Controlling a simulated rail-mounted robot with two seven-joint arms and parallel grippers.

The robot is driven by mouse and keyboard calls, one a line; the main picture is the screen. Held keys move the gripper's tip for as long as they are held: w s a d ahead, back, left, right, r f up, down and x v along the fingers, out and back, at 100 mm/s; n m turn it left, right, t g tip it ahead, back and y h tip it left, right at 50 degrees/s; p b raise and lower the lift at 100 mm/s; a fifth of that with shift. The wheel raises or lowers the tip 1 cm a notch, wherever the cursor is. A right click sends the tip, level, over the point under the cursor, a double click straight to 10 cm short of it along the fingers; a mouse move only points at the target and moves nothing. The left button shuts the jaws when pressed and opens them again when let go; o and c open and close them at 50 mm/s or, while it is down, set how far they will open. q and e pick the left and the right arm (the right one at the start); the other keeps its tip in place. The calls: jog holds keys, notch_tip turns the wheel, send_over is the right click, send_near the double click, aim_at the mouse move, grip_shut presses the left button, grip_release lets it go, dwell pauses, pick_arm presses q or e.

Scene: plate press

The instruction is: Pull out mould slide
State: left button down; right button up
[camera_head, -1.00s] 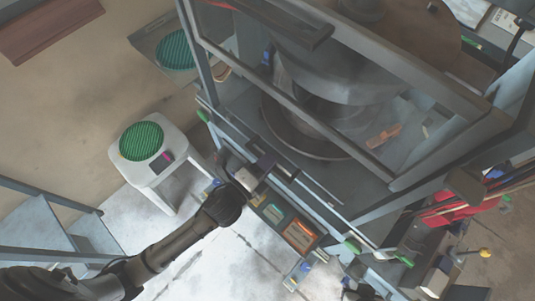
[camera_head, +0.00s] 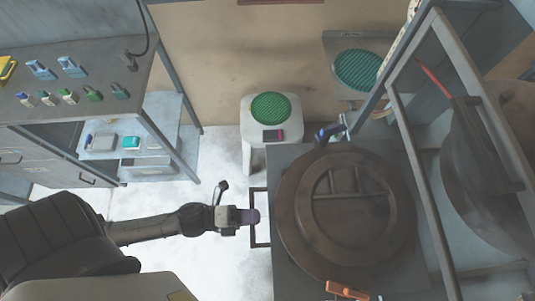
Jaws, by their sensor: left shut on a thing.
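The mould slide (camera_head: 283,166) is a flat grey plate carrying a round brown mould (camera_head: 346,247). It sticks out of the press frame (camera_head: 437,200) toward the left of the head view. A dark bracket handle (camera_head: 259,190) stands out from the slide's left edge. My left gripper (camera_head: 250,216) reaches in from the left and is shut on this handle at about its middle. The fingertips partly cover the handle. My right gripper is not in view.
A white stool (camera_head: 257,120) with a green round pad stands behind the slide. A workbench (camera_head: 60,90) with small coloured tools is at the upper left. An orange-handled tool (camera_head: 346,290) lies at the slide's near edge. Pale floor (camera_head: 215,165) is free left of the slide.

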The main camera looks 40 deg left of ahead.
pick_arm(q)
jog(key=v, duration=0.2)
jog(key=shift+s+a, duration=0.25)
jog(key=c, duration=1.5)
grip_release()
jog(key=shift+o, duration=0.5)
jog(key=shift+w, duration=0.1)
jog(key=p+v, duration=0.1)
jog(key=v, duration=1.2)
jog(key=shift+s+a, duration=0.25)
jog(key=shift+a, duration=0.05)
